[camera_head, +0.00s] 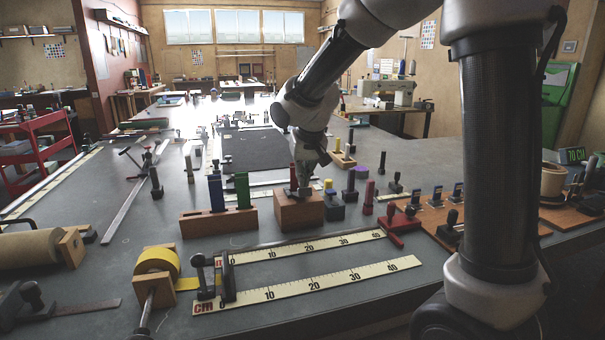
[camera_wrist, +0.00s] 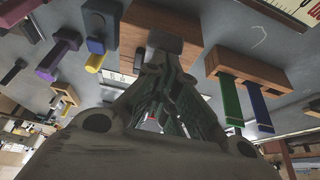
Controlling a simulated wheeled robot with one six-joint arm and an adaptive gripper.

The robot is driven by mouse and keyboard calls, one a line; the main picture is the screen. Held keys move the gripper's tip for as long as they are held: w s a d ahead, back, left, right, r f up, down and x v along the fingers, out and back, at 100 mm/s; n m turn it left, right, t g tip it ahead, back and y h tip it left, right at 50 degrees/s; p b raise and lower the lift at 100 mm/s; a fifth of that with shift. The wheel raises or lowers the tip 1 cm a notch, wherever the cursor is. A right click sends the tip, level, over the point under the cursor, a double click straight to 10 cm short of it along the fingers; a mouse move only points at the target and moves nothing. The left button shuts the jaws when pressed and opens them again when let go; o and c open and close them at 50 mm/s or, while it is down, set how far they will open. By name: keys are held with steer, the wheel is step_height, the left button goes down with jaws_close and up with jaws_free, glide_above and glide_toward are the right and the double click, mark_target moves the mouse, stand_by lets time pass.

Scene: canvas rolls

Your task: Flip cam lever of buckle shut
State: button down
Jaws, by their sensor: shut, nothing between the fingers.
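My gripper (camera_head: 302,186) is shut and empty, pointing down at a brown wooden block (camera_head: 298,212) near the middle of the bench. In the wrist view my gripper (camera_wrist: 168,72) covers part of the block (camera_wrist: 140,32) and of a grey metal piece (camera_wrist: 168,42) on it. I cannot tell whether the fingers touch that piece. Small dark fittings (camera_head: 437,197) that could be buckles stand on a brown board at the right, away from my gripper. I cannot make out which piece is the cam lever, or its position.
A wooden rack (camera_head: 190,222) with green and blue upright pieces is left of the block. A dark blue block (camera_head: 334,211) stands close on its right. A red clamp (camera_head: 400,222) lies farther right.

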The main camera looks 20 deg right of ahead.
mark_target(305, 192)
steer(key=s+f, duration=0.2)
steer(key=shift+s+f, duration=0.35)
